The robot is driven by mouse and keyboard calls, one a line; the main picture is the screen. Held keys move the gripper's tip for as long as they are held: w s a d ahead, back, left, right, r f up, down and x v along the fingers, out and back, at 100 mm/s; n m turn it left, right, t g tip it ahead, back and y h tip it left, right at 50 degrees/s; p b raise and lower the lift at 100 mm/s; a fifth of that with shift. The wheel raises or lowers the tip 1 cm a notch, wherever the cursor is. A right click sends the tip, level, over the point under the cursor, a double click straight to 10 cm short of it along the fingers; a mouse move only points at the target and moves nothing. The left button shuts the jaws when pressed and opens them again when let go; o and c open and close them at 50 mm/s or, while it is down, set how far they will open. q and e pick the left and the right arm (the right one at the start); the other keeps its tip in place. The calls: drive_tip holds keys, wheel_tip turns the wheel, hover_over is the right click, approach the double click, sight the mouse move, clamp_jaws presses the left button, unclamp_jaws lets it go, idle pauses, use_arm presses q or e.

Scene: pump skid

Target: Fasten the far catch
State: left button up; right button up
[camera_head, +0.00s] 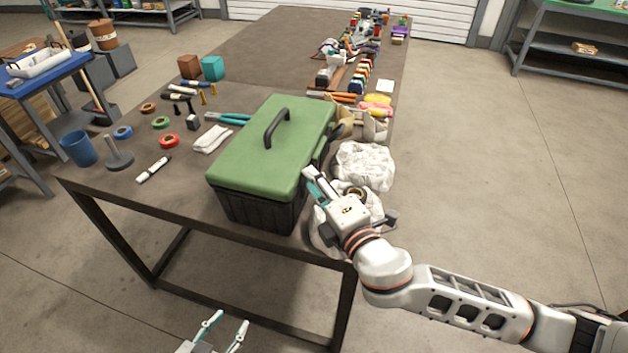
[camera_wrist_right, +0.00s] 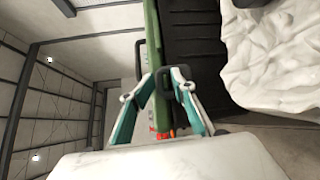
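A toolbox with a green lid (camera_head: 265,150) and a black body (camera_head: 258,210) stands on the near part of the table. Its lid looks down on the body, with a dark handle on top. My right gripper (camera_head: 310,180) is at the toolbox's right side, near the lid's edge. In the right wrist view my right gripper (camera_wrist_right: 165,75) has its fingertips apart, with the green lid edge (camera_wrist_right: 153,35) beyond them. I cannot make out the far catch clearly, nor whether the fingers touch anything. My left gripper (camera_head: 230,318) is open and empty, low in front of the table.
White crumpled cloth bags (camera_head: 363,165) lie right of the toolbox, close to my right gripper. Green-handled pliers, a folded cloth (camera_head: 212,139), tape rolls and a marker lie to the left. Many small items line the table's far right edge. The table's far middle (camera_head: 275,50) is clear.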

drive_tip(key=v, duration=0.8)
drive_tip(key=shift+d, duration=0.1)
idle(0.5)
